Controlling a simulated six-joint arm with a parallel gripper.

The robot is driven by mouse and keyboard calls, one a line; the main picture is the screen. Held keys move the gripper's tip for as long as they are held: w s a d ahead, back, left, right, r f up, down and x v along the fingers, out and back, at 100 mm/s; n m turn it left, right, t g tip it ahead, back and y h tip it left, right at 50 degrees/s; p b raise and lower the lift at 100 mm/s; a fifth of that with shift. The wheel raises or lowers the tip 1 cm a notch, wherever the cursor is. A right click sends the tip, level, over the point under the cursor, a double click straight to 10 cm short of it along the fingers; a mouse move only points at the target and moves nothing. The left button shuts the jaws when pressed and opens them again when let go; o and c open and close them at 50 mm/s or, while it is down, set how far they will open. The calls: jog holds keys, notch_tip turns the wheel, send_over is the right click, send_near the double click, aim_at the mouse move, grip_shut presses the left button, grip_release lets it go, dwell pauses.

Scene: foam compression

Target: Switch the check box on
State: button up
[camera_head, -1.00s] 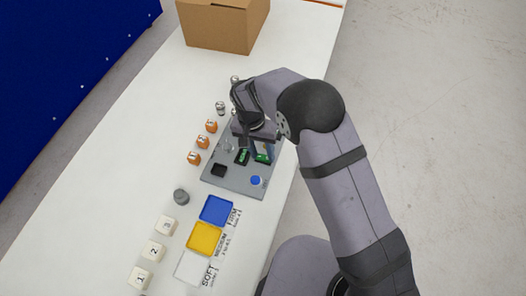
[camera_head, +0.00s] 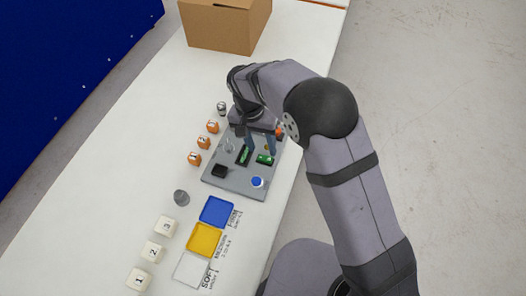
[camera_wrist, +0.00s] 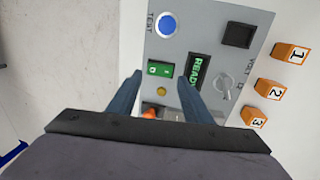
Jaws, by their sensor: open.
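The check box is a grey panel (camera_head: 232,185) on the white table; it also fills the middle of the wrist view (camera_wrist: 188,22). It carries a green rocker switch (camera_wrist: 160,69), also in the head view (camera_head: 265,159), and a dark display (camera_wrist: 199,72) with green text that starts "READ". A blue round button (camera_wrist: 167,24) is marked TEST. My gripper (camera_wrist: 160,80) is open and empty, its two fingers apart above the panel, with the green switch between and just beyond their tips. In the head view my gripper (camera_head: 261,148) is at the panel's far half. I cannot tell whether it touches.
Orange numbered blocks (camera_head: 203,143) stand left of the panel. A silver knob (camera_wrist: 219,92), a black square (camera_wrist: 238,35) and a yellow lamp (camera_wrist: 161,91) are on it. Blue (camera_head: 216,211) and yellow trays (camera_head: 204,240) lie nearer. A cardboard box (camera_head: 225,27) stands at the far end.

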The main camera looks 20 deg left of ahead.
aim_at(260, 157)
jog(key=r, duration=0.2)
jog(key=shift+a+r, duration=0.25)
jog(key=shift+r, duration=0.35)
jog(key=s+d+r+y, duration=0.1)
jog(key=s+d+r, duration=0.15)
jog(key=d, duration=1.05)
jog(key=s+d+r+y, duration=0.1)
jog(key=d+r, duration=0.2)
jog(key=d, duration=1)
jog(key=s+d, duration=0.6)
jog(key=s, duration=0.2)
jog(key=shift+s+d+f+p, duration=0.2)
jog(key=shift+s+f+p, duration=0.05)
jog(key=shift+p, duration=0.1)
